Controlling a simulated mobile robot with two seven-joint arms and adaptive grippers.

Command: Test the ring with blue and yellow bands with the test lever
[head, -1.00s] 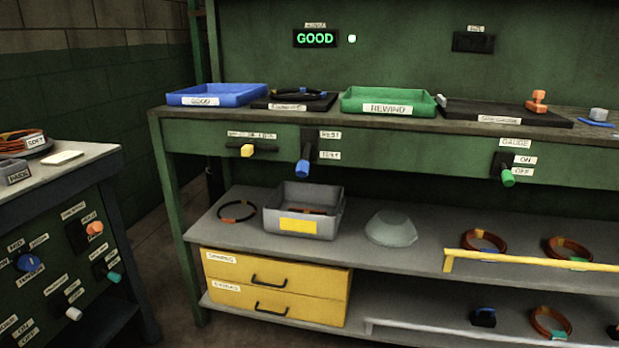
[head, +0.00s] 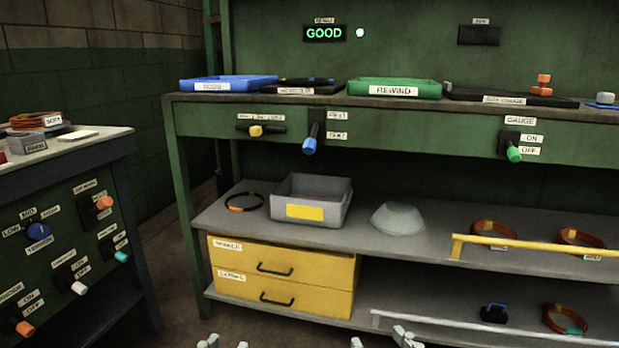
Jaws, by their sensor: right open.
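A dark ring (head: 305,81) lies on the black test pad (head: 309,91) on the bench top. My left gripper (head: 226,343) also shows only tips, apart, away from the ring and lever.
A blue GOOD tray (head: 228,86) and a green REWIND tray (head: 393,89) flank the pad. A yellow-knobbed lever (head: 256,129) sits left of the test lever. The shelf below holds a grey bin (head: 313,193), a bowl (head: 398,218) and rings. A side cabinet (head: 62,165) stands left.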

